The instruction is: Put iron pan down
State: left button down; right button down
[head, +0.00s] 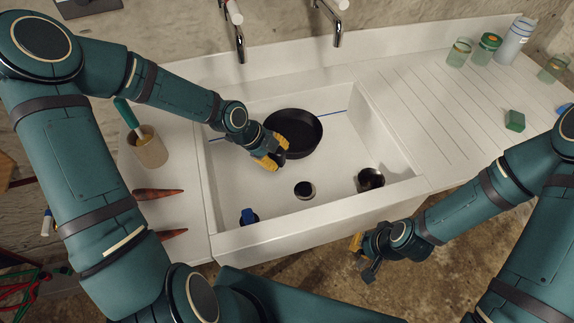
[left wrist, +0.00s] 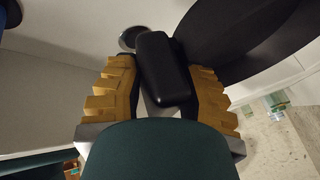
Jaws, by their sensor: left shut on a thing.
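The black iron pan (head: 295,132) is inside the white sink basin, near its back wall. Its round body also shows at the upper right of the left wrist view (left wrist: 245,35). My left gripper (head: 275,153) is over the basin, shut on the pan's dark handle (left wrist: 163,68), which lies between the yellow fingers. I cannot tell whether the pan touches the sink floor. My right gripper (head: 368,252) hangs in front of the sink's front edge, away from the pan. Its finger opening is not clear.
In the sink (head: 235,190) are a round drain (head: 304,190), a metal cup (head: 370,179) and a blue item (head: 249,216). Taps rise behind. Jars (head: 487,48) and a green block (head: 515,121) stand on the right drainboard. A utensil pot (head: 149,150) and wooden-handled tools (head: 158,194) are left.

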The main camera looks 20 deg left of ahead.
pick_arm(q)
notch_tip(320, 180, down, 9)
jog(key=b, duration=0.2)
jog(key=shift+w+f+b, duration=0.15)
jog(key=shift+b, duration=0.15)
jog(key=c, duration=0.6)
grip_release()
jog(key=shift+f, duration=0.1)
